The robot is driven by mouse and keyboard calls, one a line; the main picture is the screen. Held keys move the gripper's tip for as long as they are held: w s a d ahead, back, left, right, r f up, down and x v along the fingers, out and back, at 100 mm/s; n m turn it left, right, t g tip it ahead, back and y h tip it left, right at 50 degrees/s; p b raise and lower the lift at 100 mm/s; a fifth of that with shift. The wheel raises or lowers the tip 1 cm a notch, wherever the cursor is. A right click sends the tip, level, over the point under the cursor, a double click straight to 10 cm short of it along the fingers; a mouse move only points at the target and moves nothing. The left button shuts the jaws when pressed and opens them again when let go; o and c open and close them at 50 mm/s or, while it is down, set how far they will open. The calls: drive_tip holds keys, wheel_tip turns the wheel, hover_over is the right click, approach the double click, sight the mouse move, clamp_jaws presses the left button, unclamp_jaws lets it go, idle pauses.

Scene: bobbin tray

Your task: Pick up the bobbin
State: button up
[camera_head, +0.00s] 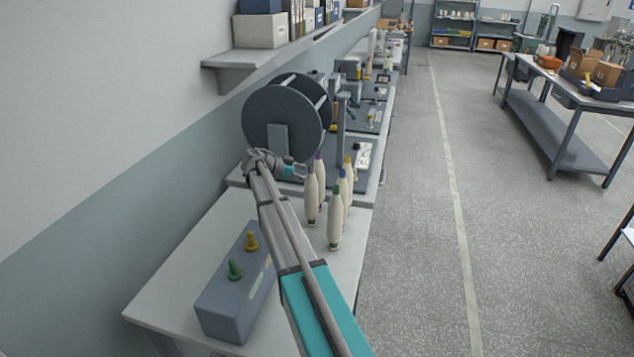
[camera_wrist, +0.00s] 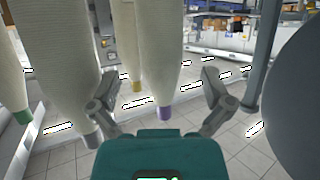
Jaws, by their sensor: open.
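Several cream bobbins with coloured tips stand upright on the bench in the head view: a green-tipped bobbin (camera_head: 334,230) in front, a blue-tipped one (camera_head: 344,193), a purple-tipped one (camera_head: 319,172) and a yellow-tipped one behind. My gripper (camera_head: 299,170) is open and empty at the left of the group, near the tips. The wrist view looks upside down, with tips pointing down. There the purple-tipped bobbin (camera_wrist: 160,45) shows between the open fingers of my gripper (camera_wrist: 160,80), with the yellow-tipped bobbin (camera_wrist: 127,45) beside it. I cannot tell whether either finger touches a bobbin.
A large dark reel (camera_head: 283,112) stands just behind my gripper. A blue-grey box (camera_head: 225,300) with a green and a yellow peg sits on the near bench (camera_head: 170,300). A wall shelf (camera_head: 235,60) hangs at the upper left. The floor to the right of the bench is clear.

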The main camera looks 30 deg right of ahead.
sight(318, 175)
drive_tip(key=b+x, duration=0.1)
drive_tip(key=x, duration=0.3)
drive_tip(key=shift+f+b, duration=0.2)
drive_tip(key=shift+b, duration=0.2)
drive_tip(key=shift+s+d+f, duration=0.1)
drive_tip(key=shift+d, duration=0.4)
drive_tip(key=shift+c, duration=0.3)
drive_tip(key=c, duration=1.1)
drive_tip(key=shift+c, duration=0.2)
wheel_tip(318, 175, up, 10)
drive_tip(key=p, duration=0.9)
drive_tip(key=shift+p, duration=0.4)
